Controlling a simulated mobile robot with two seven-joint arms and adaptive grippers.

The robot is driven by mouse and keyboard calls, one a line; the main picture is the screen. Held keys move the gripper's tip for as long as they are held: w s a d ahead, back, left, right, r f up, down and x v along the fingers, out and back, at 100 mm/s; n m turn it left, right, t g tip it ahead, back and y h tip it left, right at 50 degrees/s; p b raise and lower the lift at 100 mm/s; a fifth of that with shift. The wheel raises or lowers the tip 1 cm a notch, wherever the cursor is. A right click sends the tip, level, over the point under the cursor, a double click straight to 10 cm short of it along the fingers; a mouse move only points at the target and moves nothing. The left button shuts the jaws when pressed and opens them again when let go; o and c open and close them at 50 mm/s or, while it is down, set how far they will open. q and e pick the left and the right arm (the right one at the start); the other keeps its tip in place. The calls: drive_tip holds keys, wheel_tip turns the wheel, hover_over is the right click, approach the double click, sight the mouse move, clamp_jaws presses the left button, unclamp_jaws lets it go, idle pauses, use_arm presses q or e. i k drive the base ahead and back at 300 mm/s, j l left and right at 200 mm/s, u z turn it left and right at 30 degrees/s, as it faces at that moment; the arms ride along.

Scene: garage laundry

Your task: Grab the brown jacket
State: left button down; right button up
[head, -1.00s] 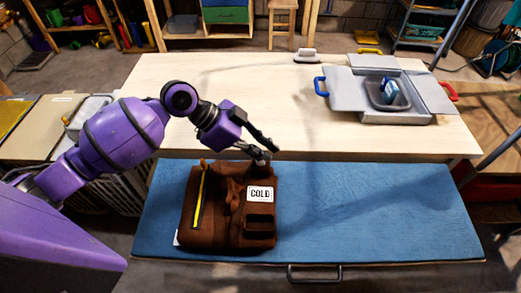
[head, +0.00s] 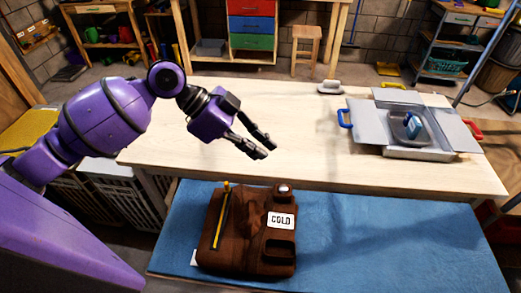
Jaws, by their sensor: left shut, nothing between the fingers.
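The brown jacket (head: 240,249) lies folded on the blue mat (head: 372,232), left of its middle. It carries a white label reading COLD and a yellow-and-black strip on its left side. My left gripper (head: 262,147) is above and behind the jacket, over the wooden table, apart from it. Its fingers are shut with nothing held. My right gripper is not in view.
The wooden table (head: 300,130) stands behind the mat. At its right sits an open grey case (head: 410,150) with a blue-labelled item in a tray. A brush (head: 330,87) lies at its back edge. The mat right of the jacket is clear.

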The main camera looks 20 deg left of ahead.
sight(249, 230)
drive_tip(key=k+j, duration=0.1)
drive_tip(key=j, duration=0.35)
drive_tip(key=k+j, duration=0.1)
drive_tip(key=j, duration=0.4)
drive_tip(key=k+j, duration=0.1)
drive_tip(key=j, duration=0.35)
